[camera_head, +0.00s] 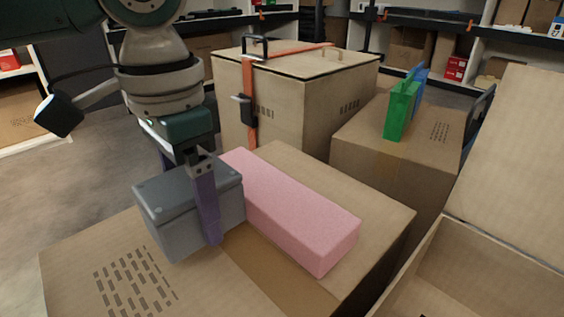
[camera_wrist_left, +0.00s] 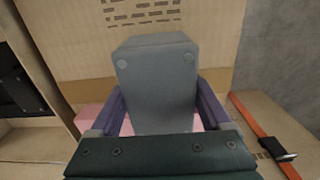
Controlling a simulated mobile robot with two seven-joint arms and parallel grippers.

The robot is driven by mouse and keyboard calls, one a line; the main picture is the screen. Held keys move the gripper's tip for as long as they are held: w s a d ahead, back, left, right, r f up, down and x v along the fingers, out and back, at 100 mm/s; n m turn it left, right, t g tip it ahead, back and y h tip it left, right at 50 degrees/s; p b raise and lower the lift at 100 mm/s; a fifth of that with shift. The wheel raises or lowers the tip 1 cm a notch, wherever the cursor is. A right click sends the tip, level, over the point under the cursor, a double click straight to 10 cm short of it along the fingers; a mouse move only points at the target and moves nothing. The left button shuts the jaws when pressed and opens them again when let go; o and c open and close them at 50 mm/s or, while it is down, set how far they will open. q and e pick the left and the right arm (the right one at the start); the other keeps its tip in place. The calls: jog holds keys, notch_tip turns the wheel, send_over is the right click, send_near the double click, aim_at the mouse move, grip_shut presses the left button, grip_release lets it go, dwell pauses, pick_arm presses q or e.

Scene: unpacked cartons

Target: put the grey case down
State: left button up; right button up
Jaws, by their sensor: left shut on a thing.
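The grey case (camera_head: 180,215) is a box with a lid and round corner studs. My left gripper (camera_head: 207,215) is shut on it, with one purple finger across its near side in the head view. In the left wrist view the case (camera_wrist_left: 156,85) sits between the two purple fingers of my left gripper (camera_wrist_left: 158,110). The case is over the near carton (camera_head: 225,270), close beside the pink block. I cannot tell whether its underside touches the carton top. My right gripper does not show.
A long pink block (camera_head: 295,212) lies on the same carton, right of the case. Behind stand a strapped carton (camera_head: 310,105) and a carton (camera_head: 365,150) bearing a green item (camera_head: 402,108). An open carton (camera_head: 440,265) is at right. The near carton's front left is clear.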

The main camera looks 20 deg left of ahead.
pick_arm(q)
jog(key=shift+f, duration=0.65)
jog(key=shift+r, duration=0.15)
jog(key=o, duration=1.3)
jog(key=shift+f, duration=0.2)
